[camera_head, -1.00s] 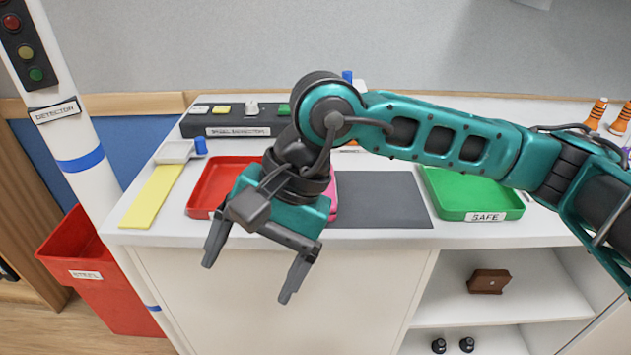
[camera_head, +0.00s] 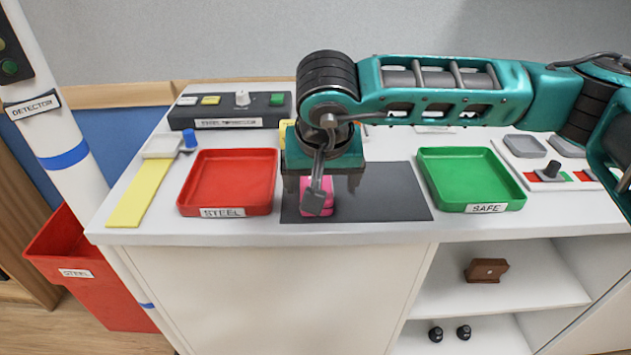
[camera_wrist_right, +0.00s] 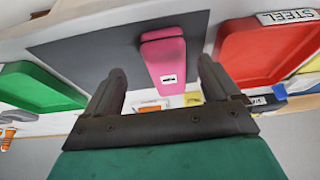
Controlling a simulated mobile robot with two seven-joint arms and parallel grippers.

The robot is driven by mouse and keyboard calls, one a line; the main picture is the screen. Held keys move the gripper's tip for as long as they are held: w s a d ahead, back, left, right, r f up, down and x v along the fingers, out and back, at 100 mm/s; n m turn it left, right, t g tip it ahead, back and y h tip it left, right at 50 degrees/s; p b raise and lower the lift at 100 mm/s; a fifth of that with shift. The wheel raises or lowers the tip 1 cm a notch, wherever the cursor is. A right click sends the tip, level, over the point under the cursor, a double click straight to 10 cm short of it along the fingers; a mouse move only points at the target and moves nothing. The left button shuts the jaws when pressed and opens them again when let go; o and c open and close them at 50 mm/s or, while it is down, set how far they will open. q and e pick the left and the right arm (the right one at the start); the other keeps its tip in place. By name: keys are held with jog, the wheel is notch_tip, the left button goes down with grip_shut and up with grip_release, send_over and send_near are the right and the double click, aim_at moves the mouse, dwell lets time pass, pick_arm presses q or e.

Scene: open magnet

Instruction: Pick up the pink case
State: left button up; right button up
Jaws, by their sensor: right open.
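The pink case (camera_head: 327,200) lies on the dark grey mat (camera_head: 395,195) on the white counter, partly hidden behind my right gripper. My right gripper (camera_head: 325,190) points down over the mat at the case. In the right wrist view the pink case (camera_wrist_right: 164,57) shows whole, with a small white label, and lies beyond and between the two dark fingers (camera_wrist_right: 160,88). The fingers are apart with nothing held between them. From these views I cannot tell the exact height of the fingertips over the mat. My left gripper is not in view.
A red STEEL tray (camera_head: 185,207) is left of the mat and a green SAFE tray (camera_head: 518,203) right. A control panel (camera_head: 230,108) stands behind. A yellow strip (camera_head: 142,195) and the white detector post (camera_head: 70,130) are at left. A red bin (camera_head: 100,300) stands on the floor.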

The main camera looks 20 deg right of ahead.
aim_at(327, 183)
jog(key=x, duration=0.3)
jog(key=shift+w+a+f, duration=0.25)
jog(key=shift+f, duration=0.1)
jog(key=shift+w+f, duration=0.3)
jog(key=shift+f, duration=0.3)
jog(key=shift+c, duration=0.3)
jog(key=c, duration=1)
jog(key=shift+c, duration=0.2)
jog(key=shift+r, duration=0.1)
